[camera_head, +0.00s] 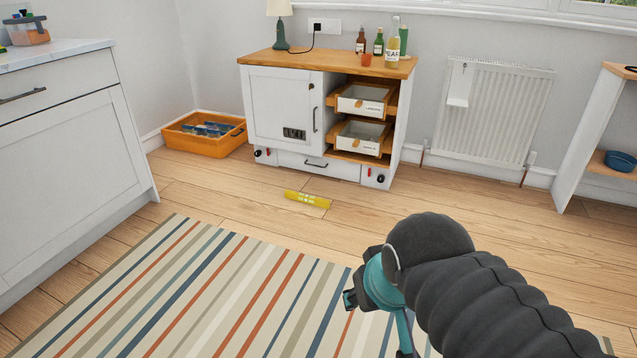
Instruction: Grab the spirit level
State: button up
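The yellow spirit level (307,199) lies flat on the wooden floor, in front of the white cabinet and just beyond the striped rug. Nothing covers it. My gripper (350,298) is at the lower right, over the rug, nearer to me than the level and clearly apart from it. My dark padded arm hides much of the gripper, so I cannot tell whether its fingers are open or shut.
The white cabinet (281,107) stands behind the level, with bottles and a lamp on top. An orange crate (200,147) sits left of it. A white counter (75,180) stands at left, a radiator (497,115) at right. The striped rug (215,290) lies in front; floor around the level is clear.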

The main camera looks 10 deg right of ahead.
aim_at(295, 196)
jog(key=u, duration=0.05)
jog(key=i, duration=1.1)
jog(key=u, duration=1.05)
jog(key=i, duration=1)
jog(key=z, duration=0.5)
jog(key=i, duration=1.05)
jog(key=z, duration=0.7)
